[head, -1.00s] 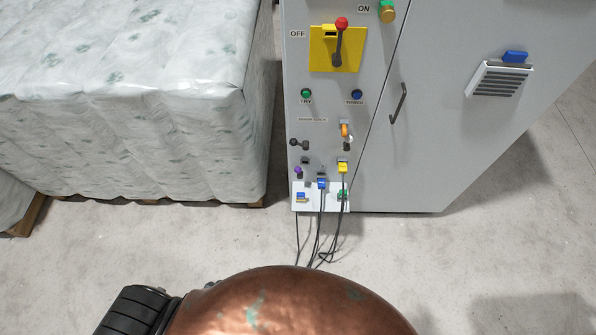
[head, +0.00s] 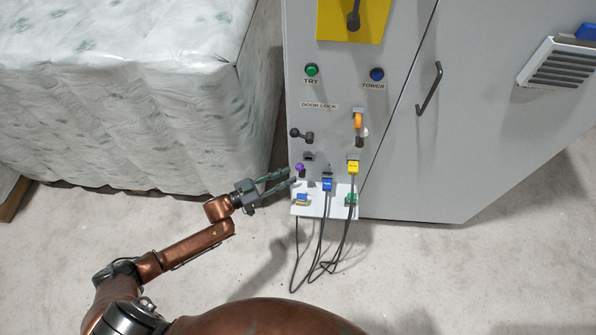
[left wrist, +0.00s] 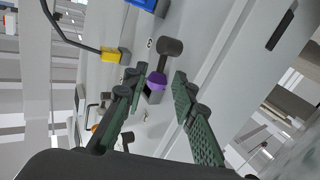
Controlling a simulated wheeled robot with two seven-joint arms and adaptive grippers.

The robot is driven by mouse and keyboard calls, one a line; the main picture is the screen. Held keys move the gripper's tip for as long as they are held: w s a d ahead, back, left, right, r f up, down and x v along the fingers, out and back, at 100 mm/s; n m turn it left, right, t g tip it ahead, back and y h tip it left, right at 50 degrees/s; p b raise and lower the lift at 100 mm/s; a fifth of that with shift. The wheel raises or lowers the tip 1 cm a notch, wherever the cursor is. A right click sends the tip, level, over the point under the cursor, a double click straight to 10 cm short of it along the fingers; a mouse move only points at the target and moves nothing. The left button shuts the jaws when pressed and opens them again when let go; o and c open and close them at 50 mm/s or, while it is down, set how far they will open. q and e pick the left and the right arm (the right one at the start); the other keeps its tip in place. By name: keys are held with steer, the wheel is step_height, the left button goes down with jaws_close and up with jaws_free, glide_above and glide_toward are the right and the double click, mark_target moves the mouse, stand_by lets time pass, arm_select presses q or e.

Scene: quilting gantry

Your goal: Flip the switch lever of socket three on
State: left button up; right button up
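My left gripper (head: 290,178) is at the cabinet's lower left edge, close to this lever. In the left wrist view my left gripper (left wrist: 159,77) is open, with one green-padded finger on each side of the purple collar and visible gaps. My right gripper is not in view.
Blue (head: 327,184) and yellow (head: 353,167) plugs with hanging black cables are right of the lever. A black handle (head: 301,135) and an orange one (head: 358,121) are above. A wrapped pallet load (head: 110,95) stands left of the cabinet. The floor in front is clear.

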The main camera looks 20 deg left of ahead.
mark_target(301, 170)
arm_select(q)
steer(key=b+x, duration=0.1)
steer(key=x, duration=0.3)
steer(key=shift+w+d+f, duration=0.1)
steer(key=shift+w, duration=0.1)
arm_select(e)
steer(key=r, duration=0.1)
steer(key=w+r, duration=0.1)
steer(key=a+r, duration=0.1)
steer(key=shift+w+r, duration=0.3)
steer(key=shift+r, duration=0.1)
arm_select(q)
steer(key=shift+c, duration=0.6)
jaws_close()
steer(key=shift+w, duration=0.1)
